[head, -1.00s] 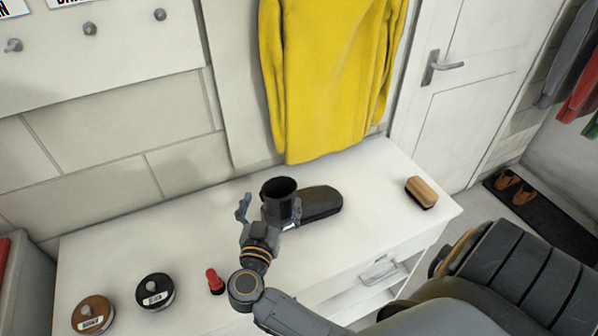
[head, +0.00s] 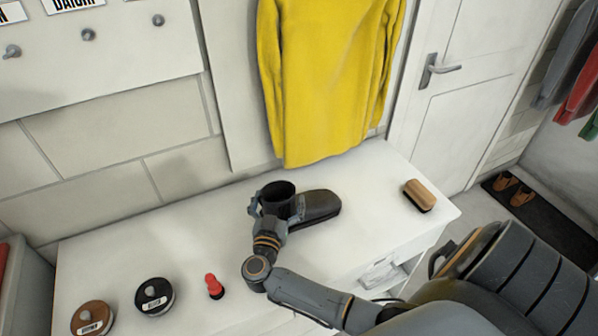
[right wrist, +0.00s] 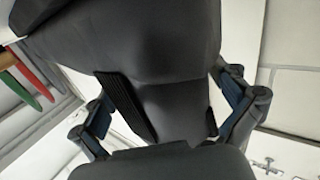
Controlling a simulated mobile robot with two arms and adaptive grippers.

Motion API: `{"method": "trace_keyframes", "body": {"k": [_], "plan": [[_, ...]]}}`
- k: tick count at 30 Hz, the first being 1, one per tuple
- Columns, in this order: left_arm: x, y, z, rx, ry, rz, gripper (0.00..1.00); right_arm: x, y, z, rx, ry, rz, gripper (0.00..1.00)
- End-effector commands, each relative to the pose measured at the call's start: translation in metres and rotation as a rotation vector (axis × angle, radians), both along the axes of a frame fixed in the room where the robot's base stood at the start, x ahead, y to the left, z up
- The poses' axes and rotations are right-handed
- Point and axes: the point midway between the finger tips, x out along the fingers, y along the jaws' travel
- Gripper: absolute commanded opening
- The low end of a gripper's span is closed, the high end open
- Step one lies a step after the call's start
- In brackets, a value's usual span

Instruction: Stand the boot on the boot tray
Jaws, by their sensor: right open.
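The dark boot (head: 318,205) stands upright on the white cabinet top, its shaft opening up and its toe to the right. My right gripper (head: 272,205) is at the boot's shaft, jaws open. In the right wrist view the boot (right wrist: 160,50) fills the middle, with an open finger on each side of it; I cannot tell whether the pads touch it. A dark flat tray or mat (head: 549,226) on the floor at the right bears a pair of brown shoes (head: 514,190). My left gripper is not in view.
A wooden brush (head: 419,195) lies on the cabinet's right end. A small red-topped bottle (head: 213,286) and two round tins, black (head: 154,296) and brown (head: 92,318), stand at the left. A yellow garment (head: 325,80) hangs close behind the boot. A door (head: 455,110) is at the right.

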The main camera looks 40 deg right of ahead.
Motion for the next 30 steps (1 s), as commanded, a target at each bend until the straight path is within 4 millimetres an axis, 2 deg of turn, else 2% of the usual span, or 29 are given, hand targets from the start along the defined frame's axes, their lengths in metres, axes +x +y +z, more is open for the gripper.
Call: {"method": "trace_keyframes", "body": {"k": [7,20,30], "plan": [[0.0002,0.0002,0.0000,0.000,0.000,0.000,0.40,0.0007,-0.0008,-0.0004,0.001,0.001,0.001,0.97],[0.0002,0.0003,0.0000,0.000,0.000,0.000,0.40,0.0004,-0.0007,-0.0005,0.001,0.001,0.000,0.10],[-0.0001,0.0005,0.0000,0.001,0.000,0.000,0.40,0.0007,-0.0007,0.0037,0.000,-0.001,0.000,0.09]]}}
